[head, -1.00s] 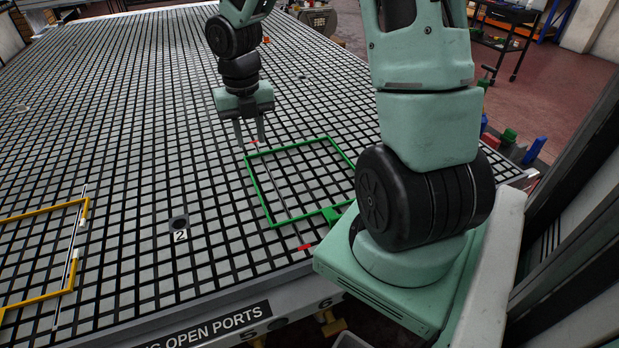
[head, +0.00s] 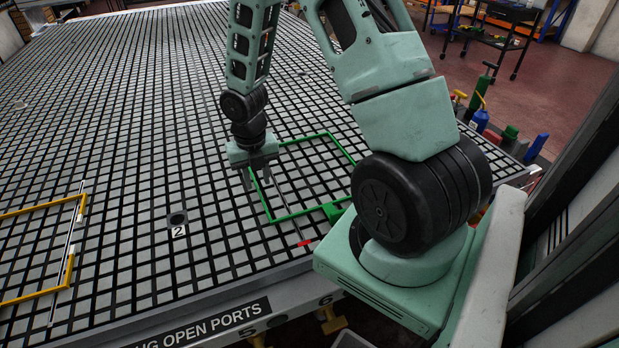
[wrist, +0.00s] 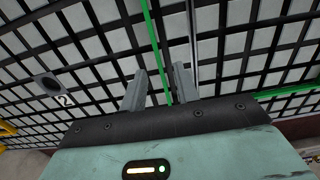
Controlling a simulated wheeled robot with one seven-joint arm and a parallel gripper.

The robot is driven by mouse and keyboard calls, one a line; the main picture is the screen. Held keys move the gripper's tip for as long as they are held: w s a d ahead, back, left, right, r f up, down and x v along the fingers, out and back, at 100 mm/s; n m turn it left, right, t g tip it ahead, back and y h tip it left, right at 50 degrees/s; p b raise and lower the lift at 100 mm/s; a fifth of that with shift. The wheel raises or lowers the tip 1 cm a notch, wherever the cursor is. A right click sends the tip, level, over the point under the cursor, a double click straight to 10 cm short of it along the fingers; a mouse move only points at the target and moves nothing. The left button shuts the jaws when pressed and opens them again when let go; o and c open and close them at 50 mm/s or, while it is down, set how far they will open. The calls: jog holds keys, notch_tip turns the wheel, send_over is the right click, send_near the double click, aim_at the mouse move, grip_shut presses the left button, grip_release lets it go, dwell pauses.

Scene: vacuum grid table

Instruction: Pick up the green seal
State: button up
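The green seal (head: 342,149) is a thin green rectangular outline lying on the grid table, with a small green block (head: 333,211) at its near right corner. My gripper (head: 258,182) points down at the seal's left side, its two fingers apart. In the wrist view, a green strip of the seal (wrist: 153,40) runs between the two open fingers of my gripper (wrist: 160,70). I cannot tell whether the fingertips touch the strip or the table. Another green strip shows at the right edge of the wrist view.
A thin metal rod with a red end (head: 305,243) lies across the seal. A yellow outline (head: 40,292) lies at the left. A black round port marked 2 (head: 177,219) is between them. Coloured containers (head: 508,135) stand beyond the right edge.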

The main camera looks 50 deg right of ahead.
aim_at(259, 191)
jog(key=shift+f, duration=1.6)
jog(key=shift+c, duration=0.3)
grip_shut()
